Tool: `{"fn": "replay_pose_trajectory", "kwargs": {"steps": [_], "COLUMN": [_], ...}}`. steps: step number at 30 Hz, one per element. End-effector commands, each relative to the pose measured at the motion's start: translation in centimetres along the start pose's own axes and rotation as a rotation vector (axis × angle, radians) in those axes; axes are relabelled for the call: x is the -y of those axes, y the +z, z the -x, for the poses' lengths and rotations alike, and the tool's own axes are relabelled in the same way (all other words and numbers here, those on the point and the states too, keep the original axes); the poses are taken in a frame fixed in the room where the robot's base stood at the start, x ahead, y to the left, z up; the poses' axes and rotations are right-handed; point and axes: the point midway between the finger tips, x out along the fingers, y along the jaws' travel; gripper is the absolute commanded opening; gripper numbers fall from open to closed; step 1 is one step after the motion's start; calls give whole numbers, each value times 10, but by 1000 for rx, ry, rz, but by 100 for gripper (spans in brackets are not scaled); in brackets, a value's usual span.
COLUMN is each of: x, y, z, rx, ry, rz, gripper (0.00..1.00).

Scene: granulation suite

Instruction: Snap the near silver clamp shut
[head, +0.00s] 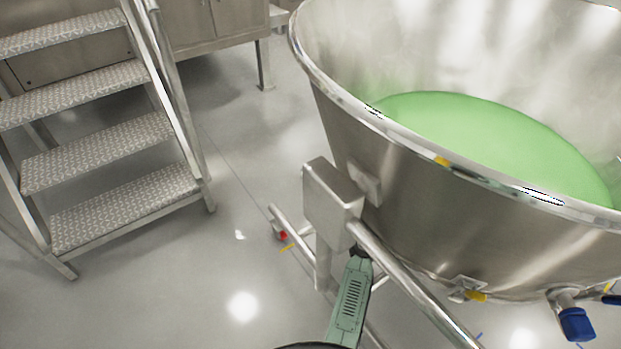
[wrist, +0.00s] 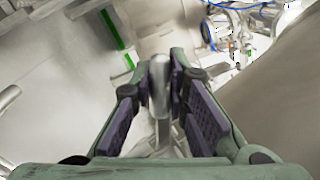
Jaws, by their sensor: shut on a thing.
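My gripper (wrist: 160,80) is shut on a silver, rounded, lever-like piece (wrist: 158,98) that stands between its purple-padded fingers in the wrist view. I cannot tell for sure whether this piece belongs to the near silver clamp. In the head view my gripper (head: 360,255) is below the steel box on the bowl's side, beside the slanting tube. Its fingertips and what they hold are mostly hidden there. A small silver fitting with a yellow tab (head: 465,287) sits low on the bowl's outer wall, to the right of my gripper.
The large steel bowl (head: 420,200) holds green material (head: 490,130). The grey box (head: 332,198) and slanting tube (head: 410,285) crowd my gripper. A blue-ended fitting (head: 576,322) is at lower right. Metal steps (head: 105,140) stand at left, with clear floor (head: 235,270) between.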

Motion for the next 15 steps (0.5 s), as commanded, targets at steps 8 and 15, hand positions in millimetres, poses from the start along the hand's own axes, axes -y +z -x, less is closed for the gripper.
{"fn": "replay_pose_trajectory", "kwargs": {"steps": [8, 15], "x": [1, 0], "y": [-1, 0], "z": [0, 0], "rx": [-2, -1], "ry": [-1, 0], "rz": [2, 2], "gripper": [24, 35]}}
